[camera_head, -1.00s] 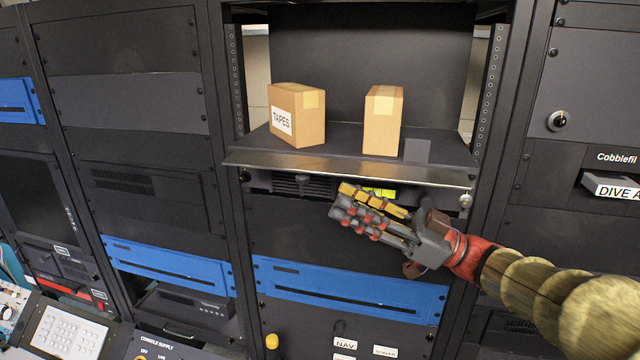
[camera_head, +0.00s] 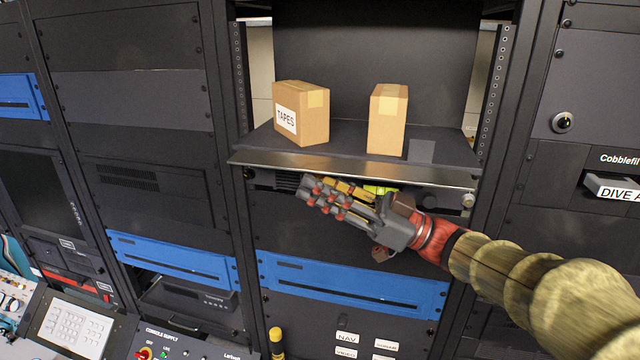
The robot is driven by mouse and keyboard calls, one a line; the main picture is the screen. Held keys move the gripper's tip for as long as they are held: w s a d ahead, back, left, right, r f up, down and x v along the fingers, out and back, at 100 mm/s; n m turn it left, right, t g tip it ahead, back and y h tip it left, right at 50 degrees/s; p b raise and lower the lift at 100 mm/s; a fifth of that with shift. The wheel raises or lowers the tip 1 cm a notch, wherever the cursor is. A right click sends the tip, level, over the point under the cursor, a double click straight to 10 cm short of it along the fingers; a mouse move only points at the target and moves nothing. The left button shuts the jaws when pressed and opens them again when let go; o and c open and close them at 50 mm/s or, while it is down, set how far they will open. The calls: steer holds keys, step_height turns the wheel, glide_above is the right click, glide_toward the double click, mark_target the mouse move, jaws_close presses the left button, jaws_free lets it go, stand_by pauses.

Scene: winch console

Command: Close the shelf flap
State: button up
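The shelf flap (camera_head: 350,170) is a long metal-edged panel across the front of the open shelf bay, lying roughly flat and jutting outward. My gripper (camera_head: 318,195) is just below the flap, pointing left, in front of the dark unit under the shelf. Its fingers are seen from the side and overlap, so their opening is unclear. Nothing is visibly held. I cannot tell whether the fingers touch the flap's underside.
On the shelf stand a cardboard box labelled TAPES (camera_head: 302,112) and a narrower cardboard box (camera_head: 388,118), both behind the flap. Rack posts flank the bay. A blue panel (camera_head: 350,287) lies below my gripper. A labelled drawer handle (camera_head: 612,187) protrudes at right.

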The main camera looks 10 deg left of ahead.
steer(key=shift+s, duration=0.1)
jaws_close()
